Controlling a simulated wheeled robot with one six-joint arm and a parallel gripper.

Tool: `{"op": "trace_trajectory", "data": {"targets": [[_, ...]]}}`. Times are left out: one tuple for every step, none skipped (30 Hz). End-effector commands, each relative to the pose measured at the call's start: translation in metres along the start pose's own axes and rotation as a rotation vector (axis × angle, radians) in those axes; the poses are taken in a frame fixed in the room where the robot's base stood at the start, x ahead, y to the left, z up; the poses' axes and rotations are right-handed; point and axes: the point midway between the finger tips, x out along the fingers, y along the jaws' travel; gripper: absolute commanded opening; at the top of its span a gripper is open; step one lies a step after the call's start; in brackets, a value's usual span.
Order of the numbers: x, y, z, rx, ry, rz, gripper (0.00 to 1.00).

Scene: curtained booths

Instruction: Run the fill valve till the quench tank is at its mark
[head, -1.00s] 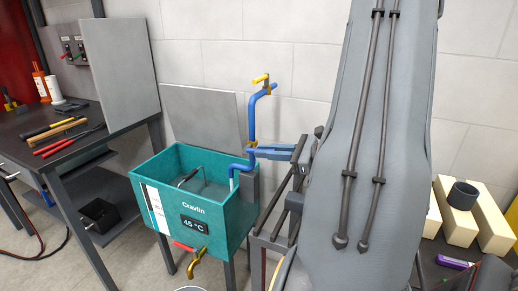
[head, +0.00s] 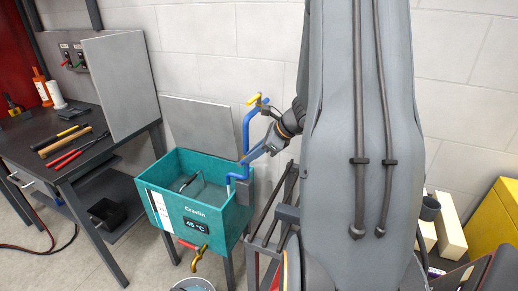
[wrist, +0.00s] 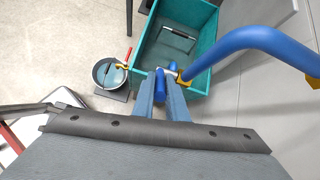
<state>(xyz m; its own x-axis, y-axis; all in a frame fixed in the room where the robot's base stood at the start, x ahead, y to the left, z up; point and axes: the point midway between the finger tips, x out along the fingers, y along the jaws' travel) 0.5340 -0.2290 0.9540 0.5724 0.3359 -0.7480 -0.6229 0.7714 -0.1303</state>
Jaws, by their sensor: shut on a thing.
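The teal quench tank (head: 222,217) stands against the wall, with a "45 °C" display and a black-and-white level strip (head: 158,209) on its front. The strip is too small to read. The blue fill pipe (head: 247,128) rises behind the tank's right side, and its spout bends down into the tank. My gripper (head: 250,157) is at the pipe's lower yellow fitting. In the wrist view my gripper (wrist: 165,90) is shut on the blue fill valve handle (wrist: 160,82), beside that fitting. The water level is hard to tell.
A drain tap (head: 197,257) with a red handle is low on the tank front, above a bucket (wrist: 108,73). A workbench (head: 62,155) with tools is on the left. A dark rack (head: 268,225) stands right of the tank.

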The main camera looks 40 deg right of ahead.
Motion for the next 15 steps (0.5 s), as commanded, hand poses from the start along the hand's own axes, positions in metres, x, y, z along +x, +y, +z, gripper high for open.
{"op": "trace_trajectory", "data": {"targets": [[-0.0047,-0.0003,0.0058,-0.003,0.024,0.005,0.0],[-0.0049,-0.0001,0.0063,-0.004,0.039,0.008,0.0],[-0.005,0.0,0.0071,-0.002,0.057,0.012,0.0],[-0.005,0.0001,0.0079,-0.003,0.071,0.015,0.0],[-0.0052,0.0001,0.0088,-0.003,0.084,0.017,0.0],[-0.0056,-0.0001,0.0094,-0.003,0.101,0.02,0.0],[-0.0055,0.0005,0.0099,-0.003,0.113,0.023,0.0],[-0.0054,0.0007,0.0102,-0.003,0.126,0.025,0.0],[-0.0054,0.0009,0.0108,-0.002,0.14,0.028,0.0],[-0.0057,0.0008,0.0112,-0.003,0.151,0.03,0.0],[-0.0058,0.0006,0.0115,-0.002,0.161,0.031,0.0],[-0.0056,0.0011,0.0119,-0.003,0.173,0.035,0.0],[-0.0053,0.0016,0.0122,-0.002,0.182,0.037,0.0],[-0.0052,0.0017,0.0122,-0.002,0.19,0.038,0.0],[-0.0053,0.0017,0.0122,-0.002,0.201,0.04,0.0]]}}
